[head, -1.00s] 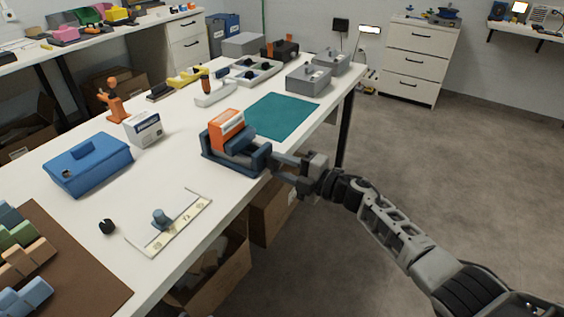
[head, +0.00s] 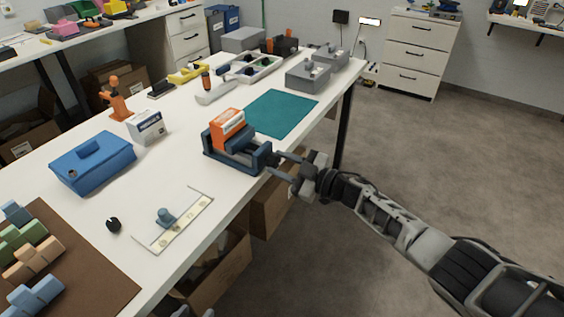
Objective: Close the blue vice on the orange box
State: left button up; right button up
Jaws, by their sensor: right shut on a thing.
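The blue vice (head: 249,165) sits on the white table near its right edge. The orange box (head: 229,121) stands upright in the vice, with its top above the jaws. The vice's near jaw (head: 238,143) is close against the box; I cannot tell whether any gap is left. My right gripper (head: 275,166) is at the right end of the vice, just past the table edge, shut on the vice handle. The handle is small and mostly hidden by the fingers. My left gripper is not in view.
A teal mat (head: 281,113) lies behind the vice. A white carton (head: 146,127) and a blue toolbox (head: 93,162) stand to the left. A white plate with a blue knob (head: 166,216) lies in front. Open cartons (head: 216,278) stand below the table edge.

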jog(key=m, duration=0.5)
jog(key=shift+m+p, duration=0.3)
jog(key=shift+p, duration=0.05)
pick_arm(q)
jog(key=shift+s+r, duration=0.1)
jog(key=shift+r, duration=0.05)
pick_arm(e)
jog(key=m, duration=0.5)
jog(key=shift+f, duration=0.1)
pick_arm(q)
jog(key=shift+a, duration=0.1)
pick_arm(e)
jog(key=shift+m, duration=0.3)
jog(key=o, duration=1)
jog(key=shift+c, duration=0.2)
jog(key=shift+s+d+p, duration=0.15)
jog(key=shift+d+p, duration=0.15)
jog(key=shift+p, duration=0.05)
pick_arm(q)
jog(key=shift+s+a+r+m+p, duration=0.1)
jog(key=shift+a+r+m+p, duration=0.25)
jog(key=shift+p, duration=0.7)
pick_arm(e)
jog(key=v, duration=1.5)
